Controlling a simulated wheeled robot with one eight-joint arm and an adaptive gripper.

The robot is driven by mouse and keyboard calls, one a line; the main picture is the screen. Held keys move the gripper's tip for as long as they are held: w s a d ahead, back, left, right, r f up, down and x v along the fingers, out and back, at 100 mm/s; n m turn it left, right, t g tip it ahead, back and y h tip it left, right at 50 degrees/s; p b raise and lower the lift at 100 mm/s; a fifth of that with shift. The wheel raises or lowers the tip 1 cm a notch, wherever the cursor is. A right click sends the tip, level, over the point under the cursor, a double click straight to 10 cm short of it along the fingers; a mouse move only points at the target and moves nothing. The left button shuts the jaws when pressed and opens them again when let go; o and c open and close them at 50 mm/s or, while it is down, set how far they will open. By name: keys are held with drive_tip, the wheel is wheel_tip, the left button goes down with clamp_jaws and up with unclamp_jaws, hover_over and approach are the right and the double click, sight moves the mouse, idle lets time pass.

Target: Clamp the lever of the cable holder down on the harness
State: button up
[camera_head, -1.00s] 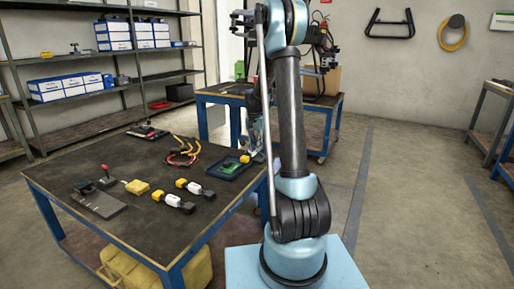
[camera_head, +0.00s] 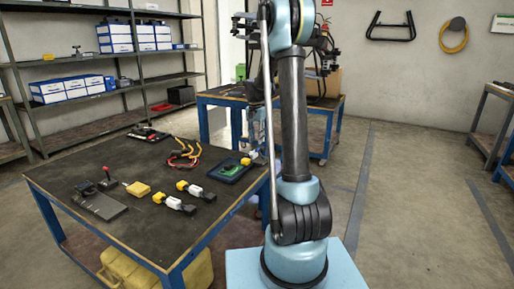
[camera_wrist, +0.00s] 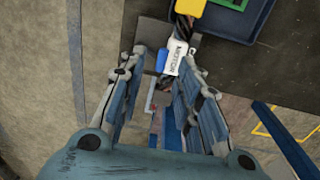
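In the wrist view my gripper (camera_wrist: 163,60) is open, its two fingers apart at the table edge. A harness piece with a white sleeve marked MOTOR (camera_wrist: 178,58) shows between the fingertips; I see no contact. Its yellow connector (camera_wrist: 190,7) is at the top edge, and it shows in the head view (camera_head: 246,161) beside the green board. A grey part (camera_wrist: 152,32) by the sleeve may be the cable holder; its lever is not clear. My arm hides most of the gripper there.
Another blue bench (camera_head: 212,100) stands behind. Open floor lies at the right.

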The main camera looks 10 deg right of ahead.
wheel_tip(320, 180, up, 6)
idle(0.4)
drive_tip(key=shift+w+a, duration=0.1)
